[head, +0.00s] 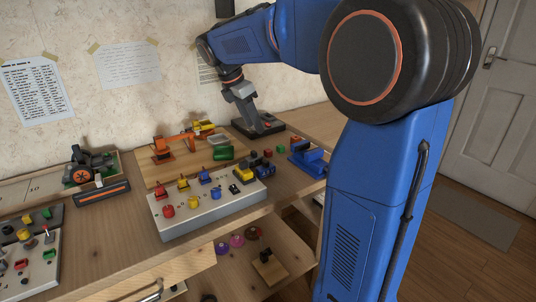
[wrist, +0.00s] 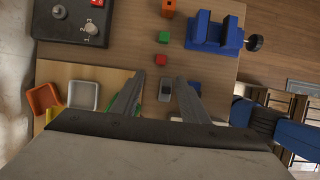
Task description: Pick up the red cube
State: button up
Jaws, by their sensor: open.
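The red cube (head: 267,153) sits on the wooden table next to a green cube (head: 281,149). In the wrist view the red cube (wrist: 161,61) lies just past the fingertips, roughly in line with the gap between them, with nothing covering it. My gripper (wrist: 159,80) is open and empty, its two grey fingers spread apart. In the head view my gripper (head: 259,125) points down above and behind the cube, in front of the dark control box. It is apart from the cube.
An orange cube (wrist: 168,8) is beyond the green one. A blue vise (wrist: 214,34) stands to the right and a dark control box (wrist: 82,22) to the left. A grey panel with coloured knobs (head: 207,212) and small trays (head: 222,153) are nearby.

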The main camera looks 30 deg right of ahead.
send_near(268, 150)
jog(key=x, duration=0.3)
jog(key=shift+w+a+f, duration=0.15)
jog(key=shift+a+f, duration=0.05)
jog(key=shift+a, duration=0.1)
jog(key=shift+d+x, duration=0.15)
jog(key=shift+x, duration=1.15)
jog(key=shift+d+x, duration=0.2)
jog(key=shift+x, duration=1.1)
jog(key=shift+r, duration=0.1)
grip_shut()
